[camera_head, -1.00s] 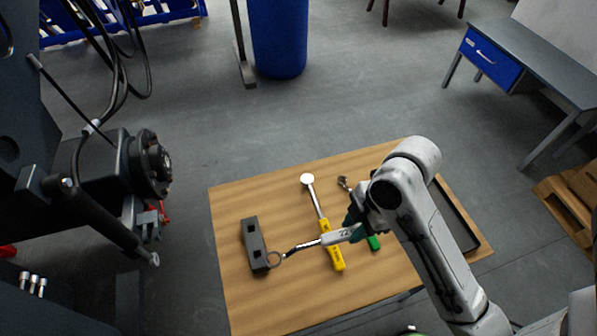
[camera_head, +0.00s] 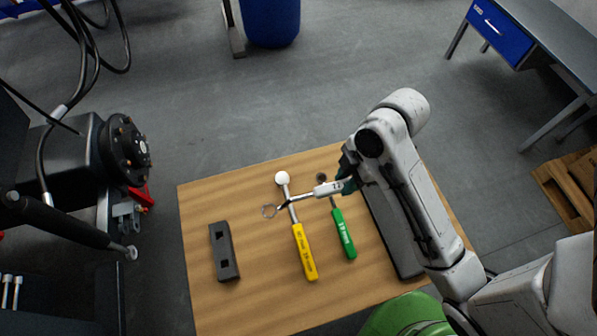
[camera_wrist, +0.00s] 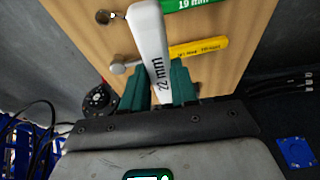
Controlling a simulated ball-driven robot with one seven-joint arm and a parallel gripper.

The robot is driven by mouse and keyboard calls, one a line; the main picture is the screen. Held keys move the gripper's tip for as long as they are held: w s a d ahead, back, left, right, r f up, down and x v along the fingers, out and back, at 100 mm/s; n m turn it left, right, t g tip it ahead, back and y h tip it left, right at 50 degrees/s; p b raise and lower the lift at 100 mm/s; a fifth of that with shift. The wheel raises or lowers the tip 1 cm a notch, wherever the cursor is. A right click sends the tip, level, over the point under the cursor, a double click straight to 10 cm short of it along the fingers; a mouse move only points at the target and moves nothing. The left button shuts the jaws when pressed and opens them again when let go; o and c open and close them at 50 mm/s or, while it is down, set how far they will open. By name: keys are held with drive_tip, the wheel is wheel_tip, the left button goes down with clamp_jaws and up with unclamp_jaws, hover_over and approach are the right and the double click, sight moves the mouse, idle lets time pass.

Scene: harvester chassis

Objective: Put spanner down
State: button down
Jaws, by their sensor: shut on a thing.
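The spanner (camera_head: 327,189) has a white handle marked 22 and a dark ring end that points left. My gripper (camera_head: 346,183) is shut on its handle. In the head view the spanner crosses in front of the upper parts of a yellow-handled tool (camera_head: 304,251) and a green-handled tool (camera_head: 343,233) on the wooden table (camera_head: 212,296). The wrist view shows the white handle (camera_wrist: 149,40), marked 22 mm, between my gripper's green fingertips (camera_wrist: 161,82). The spanner appears to be above the table; its exact height is unclear.
A dark block with square holes (camera_head: 223,252) lies at the table's left. A dark tray (camera_head: 393,235) lies at the right, partly behind my arm. Dark machinery with a round hub (camera_head: 125,150) stands left of the table. Bare wood shows at the front.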

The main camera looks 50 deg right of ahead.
drive_tip(key=shift+w+d+f+b, duration=0.3)
drive_tip(key=shift+w+f+b, duration=0.45)
drive_tip(key=shift+w+f, duration=1.25)
drive_tip(key=shift+w+d+f+b, duration=0.25)
drive_tip(key=shift+w+f+b, duration=0.5)
drive_tip(key=shift+w+f, duration=1.25)
drive_tip(key=shift+w+d+f+b, duration=0.3)
drive_tip(key=shift+w+f+b, duration=0.45)
drive_tip(key=shift+w+f, duration=1.25)
drive_tip(key=shift+s+f, duration=0.1)
